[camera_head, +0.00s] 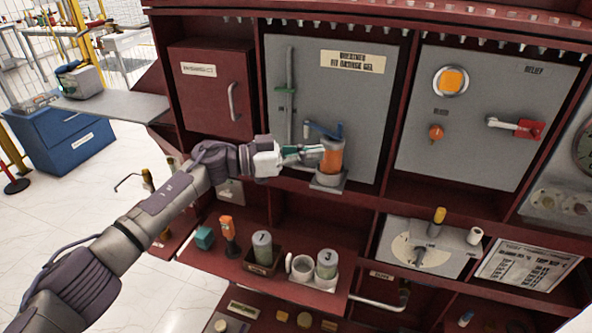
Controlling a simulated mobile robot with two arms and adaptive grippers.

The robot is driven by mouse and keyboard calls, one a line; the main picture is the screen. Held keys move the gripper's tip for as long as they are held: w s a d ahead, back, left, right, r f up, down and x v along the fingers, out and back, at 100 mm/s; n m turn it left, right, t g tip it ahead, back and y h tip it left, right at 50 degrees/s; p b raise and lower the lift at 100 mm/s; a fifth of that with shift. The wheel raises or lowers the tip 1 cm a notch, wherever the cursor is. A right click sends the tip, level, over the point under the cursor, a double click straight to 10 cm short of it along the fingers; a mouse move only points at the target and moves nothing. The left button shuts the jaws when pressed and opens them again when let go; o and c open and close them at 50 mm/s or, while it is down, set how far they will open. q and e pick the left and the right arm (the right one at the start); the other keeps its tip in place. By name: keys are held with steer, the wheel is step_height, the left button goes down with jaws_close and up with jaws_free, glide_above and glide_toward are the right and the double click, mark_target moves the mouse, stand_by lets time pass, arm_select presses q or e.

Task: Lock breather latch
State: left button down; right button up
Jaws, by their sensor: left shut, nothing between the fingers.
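The breather is an upright canister (331,161) with orange contents, mounted on the grey panel (362,106) under a label that I read in part as "breather". A blue lever (323,131) lies across its top, which looks like the latch; whether it is locked I cannot tell. My left arm comes in from the lower left. My left gripper (322,152) is shut and empty at the canister's left side, just below the blue lever. Whether it touches the canister is unclear. My right gripper is not in view.
A shelf below holds numbered grey jars (262,246), a white cup (301,267) and an orange-topped tool (228,236). A relief panel (487,120) with a red-handled valve stands to the right.

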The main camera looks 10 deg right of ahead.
arm_select(q)
steer(key=s+a+b, duration=0.1)
steer(key=s+a, duration=0.3)
steer(key=s, duration=0.1)
steer(key=shift+f, duration=0.2)
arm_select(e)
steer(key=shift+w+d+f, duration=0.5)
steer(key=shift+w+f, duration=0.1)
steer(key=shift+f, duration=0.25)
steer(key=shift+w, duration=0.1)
